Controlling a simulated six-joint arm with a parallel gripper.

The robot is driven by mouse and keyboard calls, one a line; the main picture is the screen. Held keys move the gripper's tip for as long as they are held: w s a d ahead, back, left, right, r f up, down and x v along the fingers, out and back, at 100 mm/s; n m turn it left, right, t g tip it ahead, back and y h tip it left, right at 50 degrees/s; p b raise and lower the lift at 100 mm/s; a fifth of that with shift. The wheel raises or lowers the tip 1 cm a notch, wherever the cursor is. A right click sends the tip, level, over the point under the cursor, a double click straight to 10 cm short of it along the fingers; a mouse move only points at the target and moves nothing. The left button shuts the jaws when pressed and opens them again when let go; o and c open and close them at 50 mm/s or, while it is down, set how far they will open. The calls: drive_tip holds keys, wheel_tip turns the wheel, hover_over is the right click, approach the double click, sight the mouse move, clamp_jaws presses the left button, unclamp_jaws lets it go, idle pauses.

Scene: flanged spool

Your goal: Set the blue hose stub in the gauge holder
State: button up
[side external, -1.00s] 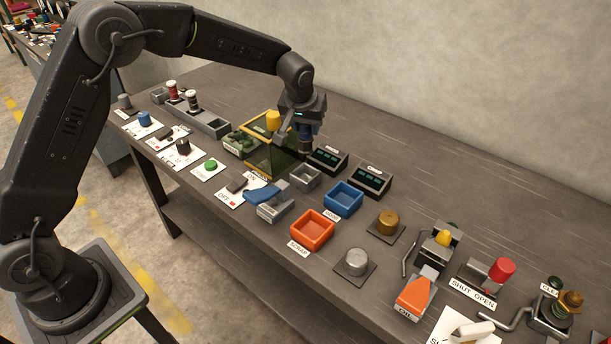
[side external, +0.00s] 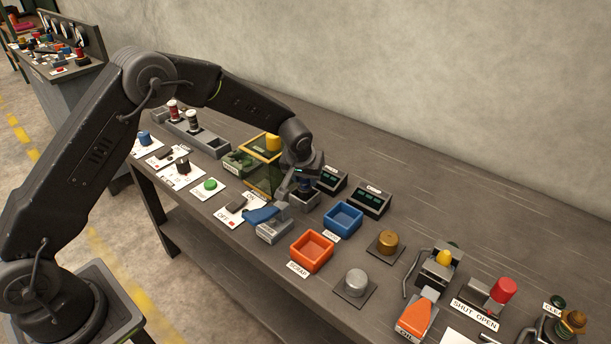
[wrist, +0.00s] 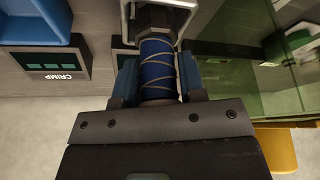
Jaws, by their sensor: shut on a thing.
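My gripper (side external: 301,181) is shut on the blue hose stub (wrist: 158,67), a blue cylinder wrapped in pale spiral bands with a dark end piece. In the wrist view the stub sits between the jaws, its dark end pointing away from my gripper. A small grey open-topped box (side external: 306,204), which seems to be the gauge holder, lies right below my gripper in the side view. Its pale rim (wrist: 126,22) surrounds the dark end in the wrist view. I cannot tell whether the stub touches the bottom.
A yellow-framed green see-through box (side external: 256,182) stands close on the left. A blue tray (side external: 342,219) and an orange scrap tray (side external: 312,252) are to the right. Two dark display units (side external: 371,200) stand behind.

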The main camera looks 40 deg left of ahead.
drive_tip(key=shift+f, duration=0.2)
drive_tip(key=o, duration=1.1)
drive_tip(key=shift+f, duration=0.1)
drive_tip(key=shift+r, duration=0.35)
drive_tip(key=v, duration=1.2)
drive_tip(key=s+a+r+m, duration=0.1)
drive_tip(key=s+r, duration=0.7)
drive_tip(key=s+r+m+h, duration=0.1)
drive_tip(key=s+r, duration=0.1)
drive_tip(key=s, duration=1)
drive_tip(key=s+r+m+t, duration=0.1)
drive_tip(key=s+r+m, duration=0.1)
drive_tip(key=s, duration=1)
drive_tip(key=shift+a+m+h, duration=0.3)
drive_tip(key=shift+a+h, duration=0.05)
drive_tip(key=shift+h, duration=0.05)
